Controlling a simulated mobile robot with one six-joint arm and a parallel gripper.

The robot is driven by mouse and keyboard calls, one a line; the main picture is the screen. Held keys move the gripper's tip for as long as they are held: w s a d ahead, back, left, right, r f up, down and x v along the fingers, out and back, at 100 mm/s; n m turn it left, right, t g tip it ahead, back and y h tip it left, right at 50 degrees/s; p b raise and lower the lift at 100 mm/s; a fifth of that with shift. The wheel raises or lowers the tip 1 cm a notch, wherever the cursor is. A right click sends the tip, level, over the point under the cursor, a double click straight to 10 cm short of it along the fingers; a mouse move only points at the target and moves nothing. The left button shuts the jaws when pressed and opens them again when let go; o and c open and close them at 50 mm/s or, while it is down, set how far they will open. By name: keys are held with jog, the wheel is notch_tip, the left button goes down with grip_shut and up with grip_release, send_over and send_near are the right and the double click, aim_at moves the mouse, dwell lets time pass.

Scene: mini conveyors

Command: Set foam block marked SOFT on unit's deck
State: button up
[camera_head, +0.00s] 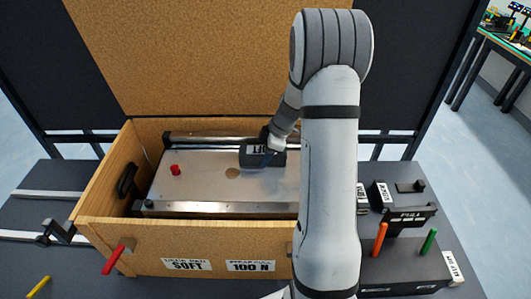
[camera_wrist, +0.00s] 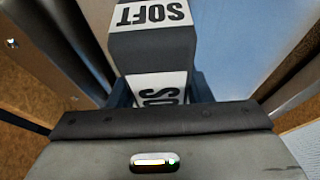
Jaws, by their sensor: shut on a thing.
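The foam block (camera_head: 249,159) is dark grey with white SOFT labels. It sits at or just over the far side of the unit's deck (camera_head: 205,183), a flat metallic plate inside the wooden crate; whether it touches is unclear. My gripper (camera_head: 272,151) is shut on the block. In the wrist view the block (camera_wrist: 150,50) shows two SOFT labels and lies between the dark fingers of my gripper (camera_wrist: 160,90). My arm hides the right part of the unit and crate.
The wooden crate (camera_head: 110,180) has walls around the unit, with a SOFT and a 100 N label on its front. A red knob (camera_head: 175,170) stands on the deck's left. A black fixture (camera_head: 405,255) with orange and green handles is at right.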

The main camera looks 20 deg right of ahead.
jog(key=o, duration=0.5)
jog(key=shift+f, duration=0.15)
jog(key=o, duration=0.5)
